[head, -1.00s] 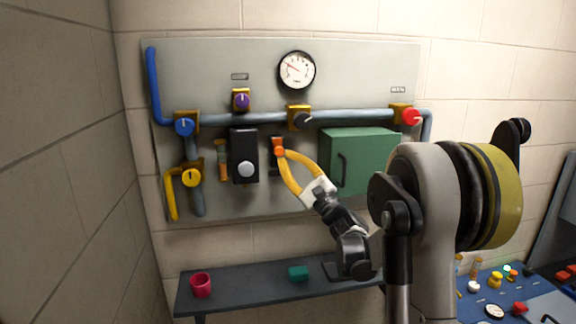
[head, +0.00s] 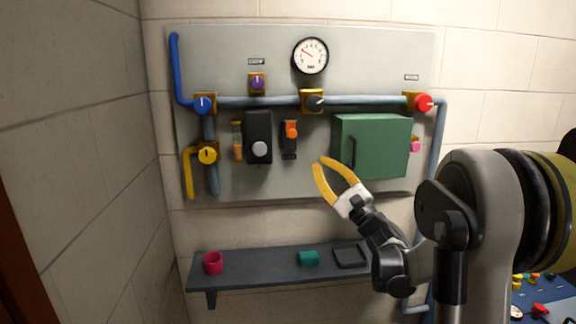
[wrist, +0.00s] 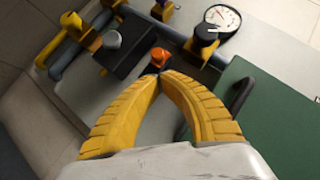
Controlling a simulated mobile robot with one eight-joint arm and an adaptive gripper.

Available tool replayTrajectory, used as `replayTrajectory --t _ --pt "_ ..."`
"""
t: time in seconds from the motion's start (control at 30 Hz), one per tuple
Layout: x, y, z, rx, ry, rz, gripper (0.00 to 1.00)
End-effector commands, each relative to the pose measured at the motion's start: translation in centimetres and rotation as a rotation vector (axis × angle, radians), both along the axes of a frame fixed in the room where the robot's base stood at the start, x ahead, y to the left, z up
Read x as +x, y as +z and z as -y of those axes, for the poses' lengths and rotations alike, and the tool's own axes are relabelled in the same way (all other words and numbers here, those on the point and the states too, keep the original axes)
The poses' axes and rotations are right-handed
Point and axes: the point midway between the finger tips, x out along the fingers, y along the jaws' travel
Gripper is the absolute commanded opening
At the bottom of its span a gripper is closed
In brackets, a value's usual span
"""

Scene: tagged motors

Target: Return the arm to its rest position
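My gripper (head: 319,162) has two curved yellow fingers. It hangs in front of the wall panel (head: 370,60), below and to the right of the orange-knobbed switch (head: 291,131). In the wrist view its fingertips (wrist: 159,76) meet, with nothing seen between them. The orange knob (wrist: 159,57) shows just beyond the tips there and looks apart from them in the head view. My arm is bent and reaches up from the lower right.
A green cabinet (head: 378,145) with a dark handle stands out from the panel near my gripper. Blue, yellow and red valves sit on pipes. Below, a dark shelf (head: 245,276) holds a red cup (head: 213,263), a teal block (head: 308,258) and a dark tray (head: 350,256).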

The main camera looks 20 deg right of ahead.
Motion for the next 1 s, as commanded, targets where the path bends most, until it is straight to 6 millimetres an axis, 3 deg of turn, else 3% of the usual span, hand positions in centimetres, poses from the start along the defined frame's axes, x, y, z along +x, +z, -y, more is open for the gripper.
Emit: replayTrajectory --t 0.17,0.27,0.37,0.5,0.6,0.7,0.8,0.9,1.0 --pt "-0.1 -0.4 -0.6 -0.017 0.006 -0.009 0.00" --pt "-0.3 -2.0 -3.7 -0.104 0.026 -0.050 0.00" --pt "-1.2 -5.5 -9.2 -0.286 0.067 -0.129 0.00" --pt "-4.9 -13.3 -17.6 -0.645 0.142 -0.255 0.00" --pt "-8.8 -19.6 -21.8 -0.920 0.195 -0.326 0.00" --pt "-13.6 -26.3 -24.1 -1.204 0.244 -0.382 0.00" --pt "-18.8 -33.1 -24.6 -1.500 0.289 -0.420 0.00" --pt "-23.5 -39.0 -23.4 -1.786 0.321 -0.440 0.00" --pt "-27.0 -43.2 -21.5 -2.025 0.338 -0.446 0.00"
